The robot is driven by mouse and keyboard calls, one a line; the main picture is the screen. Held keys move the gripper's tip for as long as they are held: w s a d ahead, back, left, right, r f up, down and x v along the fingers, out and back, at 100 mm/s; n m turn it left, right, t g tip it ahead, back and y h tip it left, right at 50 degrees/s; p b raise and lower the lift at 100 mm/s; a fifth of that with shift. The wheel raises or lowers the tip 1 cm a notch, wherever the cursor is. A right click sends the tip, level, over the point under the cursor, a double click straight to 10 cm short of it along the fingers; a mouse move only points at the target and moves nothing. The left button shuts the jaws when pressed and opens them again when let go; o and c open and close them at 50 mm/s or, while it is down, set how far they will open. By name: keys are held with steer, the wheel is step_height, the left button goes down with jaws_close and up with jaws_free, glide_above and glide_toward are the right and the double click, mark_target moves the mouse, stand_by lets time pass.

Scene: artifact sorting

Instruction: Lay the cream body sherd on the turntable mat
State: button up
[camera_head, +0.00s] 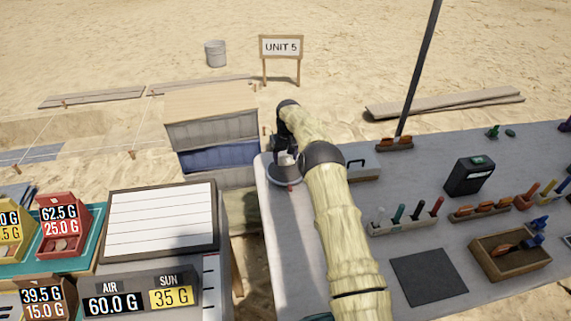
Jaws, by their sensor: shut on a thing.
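My gripper (283,148) is at the far end of my arm, near the left back corner of the grey table. It is small and partly hidden by my wrist. It is shut on a pale piece (287,158), which looks like the cream body sherd; its outline is hard to make out. Just below it is the round grey turntable (283,179), its top largely hidden by the gripper and piece. I cannot tell whether the sherd touches the mat.
A grey box (363,166) stands right of my arm. Farther right are a tool rack (404,224), a black device (469,176) and a wooden tray (510,270). A dark flat mat (428,277) lies in front. Blue and grey crates (218,157) stand beyond the table's left edge.

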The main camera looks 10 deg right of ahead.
mark_target(286, 161)
steer(key=shift+f, duration=1.9)
steer(key=shift+f, duration=0.1)
steer(key=o, duration=1.1)
steer(key=shift+c, duration=0.2)
step_height(286, 161, up, 12)
steer(key=s, duration=0.1)
steer(key=shift+s+d, duration=0.15)
steer(key=shift+s, duration=0.05)
steer(key=shift+r, duration=0.2)
